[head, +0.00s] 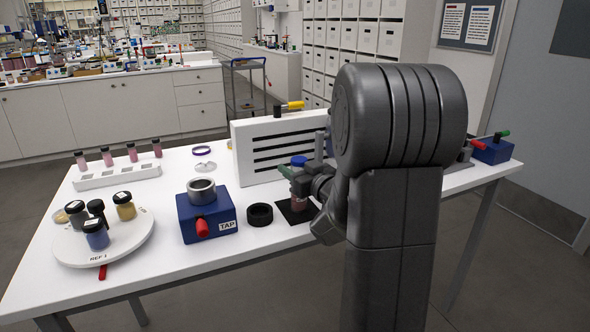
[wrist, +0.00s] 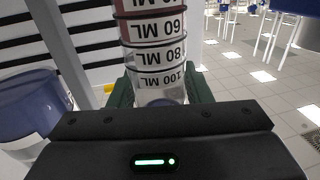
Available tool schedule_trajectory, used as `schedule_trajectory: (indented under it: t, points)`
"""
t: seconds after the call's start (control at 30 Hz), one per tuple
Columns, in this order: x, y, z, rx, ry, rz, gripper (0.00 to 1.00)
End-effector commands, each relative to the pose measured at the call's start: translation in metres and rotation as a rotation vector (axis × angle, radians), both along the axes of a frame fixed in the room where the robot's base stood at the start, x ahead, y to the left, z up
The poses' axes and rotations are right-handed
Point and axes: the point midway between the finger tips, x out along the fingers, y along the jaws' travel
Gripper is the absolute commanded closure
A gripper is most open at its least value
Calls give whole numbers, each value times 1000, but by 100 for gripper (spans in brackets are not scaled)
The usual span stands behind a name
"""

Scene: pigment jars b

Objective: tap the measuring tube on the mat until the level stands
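The measuring tube (head: 299,204) stands over the black mat (head: 284,217) in the head view, with pink-red contents low down. It also shows in the wrist view (wrist: 155,50), marked 60, 80 and 100 ML, upside down there. My gripper (head: 298,184) has its green fingers on both sides of the tube, near the 100 ML mark (wrist: 160,92), and is shut on it. The tube looks about upright. I cannot tell whether its foot touches the mat. My arm hides part of the mat, and the level's surface is not clear.
A black ring (head: 259,214) and a blue TAP block (head: 208,222) stand left of the mat. A white slotted panel (head: 250,160) stands close behind. A round REF 1 tray (head: 75,252) with several jars is at the far left. A white rack (head: 115,175) holds vials.

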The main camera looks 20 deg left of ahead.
Motion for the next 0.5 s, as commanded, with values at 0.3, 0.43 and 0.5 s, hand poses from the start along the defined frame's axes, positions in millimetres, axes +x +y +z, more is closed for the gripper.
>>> schedule_trajectory:
  t: [0.3,0.43,0.5]
  points:
    - [0,0,0,0,0,0,55]
    - [0,0,-3,0,0,0,55]
    - [0,0,-9,0,0,0,55]
